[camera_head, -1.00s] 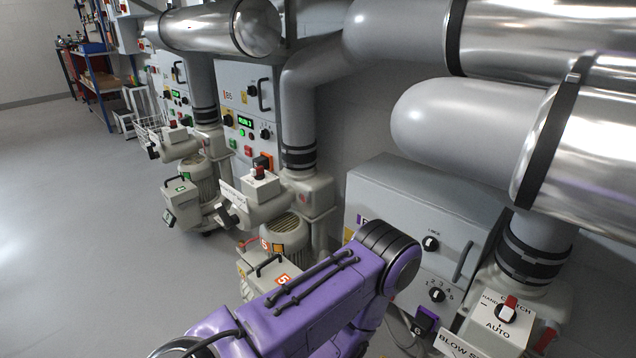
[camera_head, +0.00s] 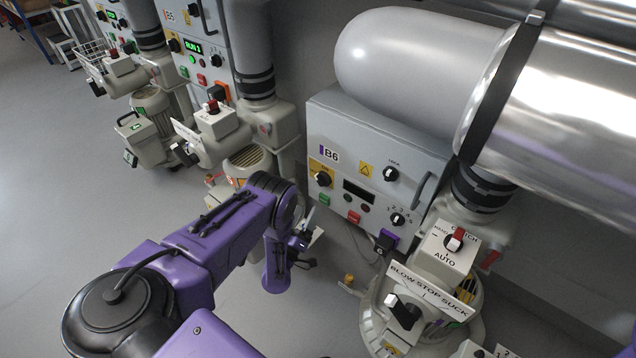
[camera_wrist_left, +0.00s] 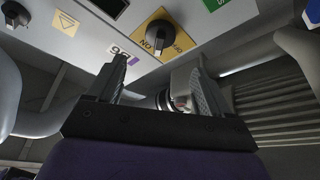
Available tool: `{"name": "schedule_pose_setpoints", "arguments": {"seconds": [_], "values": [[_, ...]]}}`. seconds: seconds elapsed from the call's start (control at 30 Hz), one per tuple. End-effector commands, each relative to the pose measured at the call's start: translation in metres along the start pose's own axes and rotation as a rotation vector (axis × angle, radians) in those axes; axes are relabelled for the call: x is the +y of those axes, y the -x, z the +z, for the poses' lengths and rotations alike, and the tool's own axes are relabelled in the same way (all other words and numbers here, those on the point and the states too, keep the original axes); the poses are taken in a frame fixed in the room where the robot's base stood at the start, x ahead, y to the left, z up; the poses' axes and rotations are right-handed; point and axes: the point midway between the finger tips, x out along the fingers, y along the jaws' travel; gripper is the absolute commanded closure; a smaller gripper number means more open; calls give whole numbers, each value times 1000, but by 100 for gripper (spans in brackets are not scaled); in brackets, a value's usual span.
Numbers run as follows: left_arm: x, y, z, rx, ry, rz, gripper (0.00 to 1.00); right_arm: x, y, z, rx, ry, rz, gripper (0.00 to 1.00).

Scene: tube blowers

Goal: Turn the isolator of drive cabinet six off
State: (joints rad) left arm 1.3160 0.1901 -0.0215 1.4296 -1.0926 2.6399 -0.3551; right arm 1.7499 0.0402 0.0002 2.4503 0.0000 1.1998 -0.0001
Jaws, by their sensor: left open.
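Drive cabinet B6 (camera_head: 345,135) is a grey box on the wall with a purple stripe beside its label. Its isolator, a black rotary knob on a yellow plate (camera_head: 320,179), is at the cabinet's left side. In the left wrist view the isolator knob (camera_wrist_left: 160,36) appears upside down, ahead of the fingers; I cannot tell its setting. My left gripper (camera_wrist_left: 158,85) is open, with nothing between its fingers and apart from the knob. In the head view my left gripper (camera_head: 306,228) is below and left of the cabinet. My right gripper is not in view.
Cabinet B6 also has a dark display (camera_head: 358,191), a mode knob (camera_head: 390,174), a numbered knob (camera_head: 397,219) and a handle (camera_head: 424,193). A blower selector box (camera_head: 447,250) stands at right. Cabinet B5 (camera_head: 190,20) is farther left. Open floor is at left.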

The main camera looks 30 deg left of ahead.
Motion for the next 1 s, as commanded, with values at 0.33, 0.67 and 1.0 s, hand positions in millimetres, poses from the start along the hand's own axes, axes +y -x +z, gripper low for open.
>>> {"name": "schedule_pose_setpoints", "arguments": {"seconds": [0.33, 0.67, 1.0], "values": [[-2, -72, 1, 11, 4, 2, 20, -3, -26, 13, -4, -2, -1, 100], [0, -103, 0, 4, 4, 1, 20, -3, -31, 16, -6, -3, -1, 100], [0, -102, 0, 3, 4, 1, 73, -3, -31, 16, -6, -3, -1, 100]]}}
